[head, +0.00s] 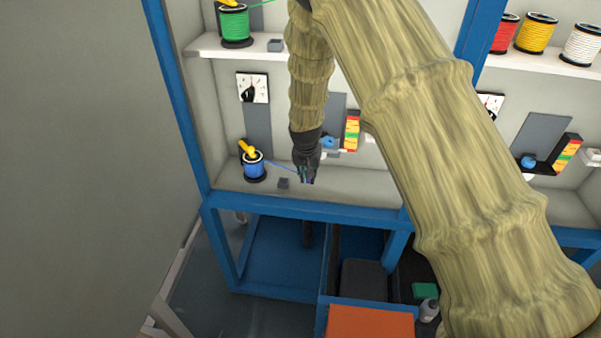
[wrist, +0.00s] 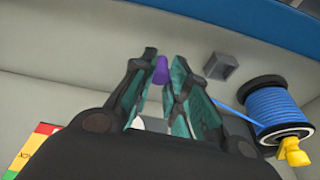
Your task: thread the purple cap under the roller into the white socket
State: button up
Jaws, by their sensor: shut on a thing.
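The purple cap (wrist: 161,70) sits between the two fingertips of my gripper (wrist: 164,78), which is shut on it. In the head view my gripper (head: 306,176) points down just above the lower shelf, and the cap is too small to make out clearly. A blue cable (wrist: 227,106) runs from the cap's side to the blue spool (wrist: 268,106). The small blue roller (head: 329,142) is up and right of my gripper, on the back panel. A white piece (head: 370,137), perhaps the socket, shows only partly beside my arm, right of the coloured label.
The blue spool (head: 254,165) stands left of my gripper on the shelf. A small grey square holder (head: 283,183) lies between them. A red, yellow and green label block (head: 351,132) stands right of the roller. The blue front rail (head: 300,211) edges the shelf.

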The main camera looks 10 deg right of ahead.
jog(key=shift+s+d, duration=0.5)
jog(key=shift+d, duration=1.2)
jog(key=shift+s+d, duration=0.5)
jog(key=shift+d, duration=1.25)
jog(key=shift+s+d, duration=0.5)
jog(key=shift+d, duration=1.2)
